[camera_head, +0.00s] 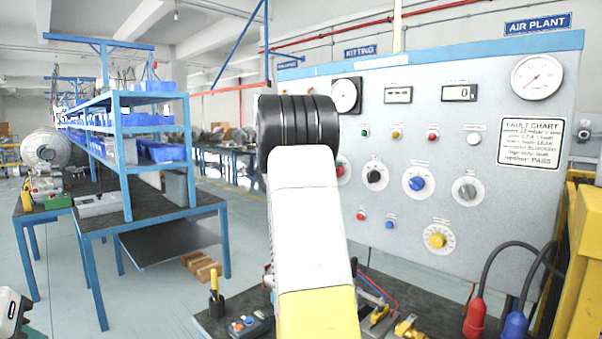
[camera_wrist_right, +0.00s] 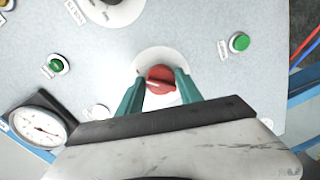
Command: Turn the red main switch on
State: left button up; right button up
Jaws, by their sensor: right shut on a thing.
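The red main switch (camera_wrist_right: 160,76) is a round red knob with a pale bar across it, on a white round plate on the grey panel. In the head view only its right edge (camera_head: 344,171) shows beside my right arm. My right gripper (camera_wrist_right: 161,85) has its two green fingers on either side of the knob and is shut on it. In the head view my own arm hides these fingers. The bar lies slightly tilted in the wrist view. A white and black part of my left arm's end (camera_head: 11,311) shows at the lower left edge; its fingers are not clear.
The panel (camera_head: 480,120) also carries a black knob (camera_head: 375,175), a blue knob (camera_head: 417,183), a grey knob (camera_head: 467,191), a yellow knob (camera_head: 437,240), small buttons and gauges. Red (camera_head: 475,318) and blue (camera_head: 515,324) plugs with cables stand at the bench's right.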

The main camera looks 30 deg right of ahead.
jog(key=o, duration=1.3)
jog(key=shift+o, duration=0.2)
jog(key=v, duration=0.7)
jog(key=shift+s+a, duration=0.15)
jog(key=shift+a, duration=0.25)
jog(key=shift+r, duration=0.1)
